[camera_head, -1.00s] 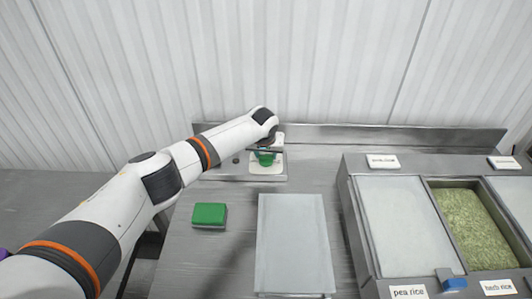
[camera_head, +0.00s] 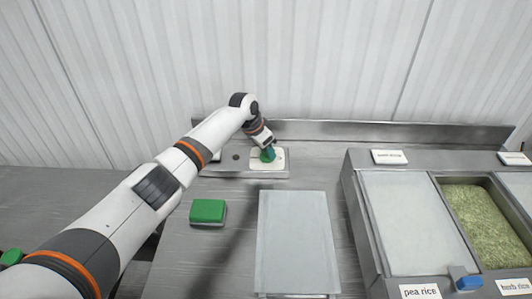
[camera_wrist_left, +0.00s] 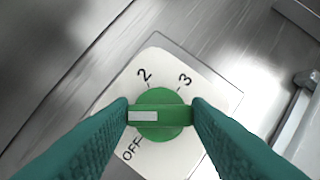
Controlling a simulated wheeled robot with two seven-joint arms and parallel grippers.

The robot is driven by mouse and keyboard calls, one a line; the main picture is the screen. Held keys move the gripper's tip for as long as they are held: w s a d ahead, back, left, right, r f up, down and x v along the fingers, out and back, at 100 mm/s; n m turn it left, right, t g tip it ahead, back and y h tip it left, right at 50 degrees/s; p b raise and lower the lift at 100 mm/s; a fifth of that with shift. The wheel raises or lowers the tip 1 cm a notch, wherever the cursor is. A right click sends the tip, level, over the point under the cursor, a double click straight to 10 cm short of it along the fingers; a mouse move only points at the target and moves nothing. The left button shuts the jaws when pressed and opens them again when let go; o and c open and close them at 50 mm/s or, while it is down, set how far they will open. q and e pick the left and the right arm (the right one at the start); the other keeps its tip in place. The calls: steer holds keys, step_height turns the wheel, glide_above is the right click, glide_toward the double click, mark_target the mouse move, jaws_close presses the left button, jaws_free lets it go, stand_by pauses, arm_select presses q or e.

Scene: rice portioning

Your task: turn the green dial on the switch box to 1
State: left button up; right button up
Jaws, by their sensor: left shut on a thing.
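The switch box (camera_head: 280,162) has a white face at the back of the counter, below the wall; the face also shows in the left wrist view (camera_wrist_left: 205,95). Its green dial (camera_wrist_left: 160,127) carries a white pointer mark at its left end. The labels OFF, 2 and 3 are readable; no 1 is visible, and the left finger covers the face between OFF and 2, where the pointer aims. My left gripper (camera_wrist_left: 160,117) is shut on the dial's bar, with one teal finger at each end. In the head view, my left gripper (camera_head: 267,153) mostly hides the dial. My right gripper is not in view.
A green block (camera_head: 208,211) lies on the counter in front of the switch box. A pale flat tray or board (camera_head: 297,240) lies to its right. A steel food station (camera_head: 356,215) with labelled bins, one holding greenish rice (camera_head: 478,225), stands at the right.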

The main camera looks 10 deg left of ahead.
arm_select(q)
steer(key=shift+m+h+b, duration=0.3)
steer(key=shift+m+b, duration=0.2)
steer(key=shift+m, duration=0.2)
steer(key=shift+g, duration=0.3)
steer(key=o, duration=1)
steer(key=shift+a, duration=0.1)
steer(key=b+v, duration=0.2)
steer(key=v, duration=1)
steer(key=shift+s, duration=0.1)
